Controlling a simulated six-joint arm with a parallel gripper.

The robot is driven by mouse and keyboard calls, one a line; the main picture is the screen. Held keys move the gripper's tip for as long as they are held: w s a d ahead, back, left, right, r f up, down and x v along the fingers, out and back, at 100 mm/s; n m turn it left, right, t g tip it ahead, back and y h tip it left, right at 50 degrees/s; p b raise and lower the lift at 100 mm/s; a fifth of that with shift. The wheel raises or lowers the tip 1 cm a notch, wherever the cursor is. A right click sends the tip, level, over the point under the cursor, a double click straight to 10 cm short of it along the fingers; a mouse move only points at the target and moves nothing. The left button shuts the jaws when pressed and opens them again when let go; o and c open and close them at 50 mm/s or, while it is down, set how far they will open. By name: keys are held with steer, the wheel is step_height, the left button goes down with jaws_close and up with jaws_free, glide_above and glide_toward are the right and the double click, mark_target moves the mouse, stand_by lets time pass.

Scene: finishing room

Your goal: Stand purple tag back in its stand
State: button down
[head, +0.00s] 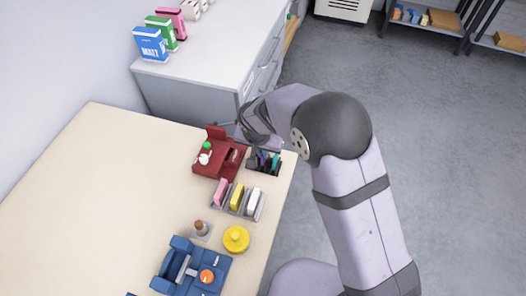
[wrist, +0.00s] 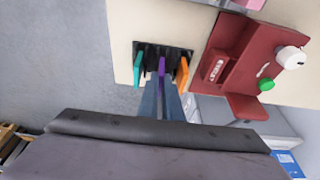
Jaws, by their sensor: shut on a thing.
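The purple tag (wrist: 162,67) is between the two fingers of my gripper (wrist: 160,90), which is shut on it. In the wrist view its far end overlaps the black slotted stand (wrist: 150,47); I cannot tell whether it sits in a slot or just above. A teal tag (wrist: 138,62) is at the stand's left and an orange tag (wrist: 182,72) at its right, with the purple one between them. In the head view the stand (head: 273,171) is at the table's right edge, partly hidden by my gripper.
A red holder (head: 222,168) with a green-topped item stands close beside the stand. A rack (head: 246,214) with pink, yellow and white blocks, a yellow round container (head: 236,239) and a blue holder (head: 185,265) are nearer. A grey cabinet (head: 215,60) stands behind. The table's left is clear.

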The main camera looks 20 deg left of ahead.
steer(key=shift+f+b, duration=0.6)
steer(key=shift+f, duration=0.05)
steer(key=c, duration=2.3)
jaws_free()
steer(key=shift+o, duration=0.4)
steer(key=p+v, duration=0.5)
steer(key=v, duration=0.6)
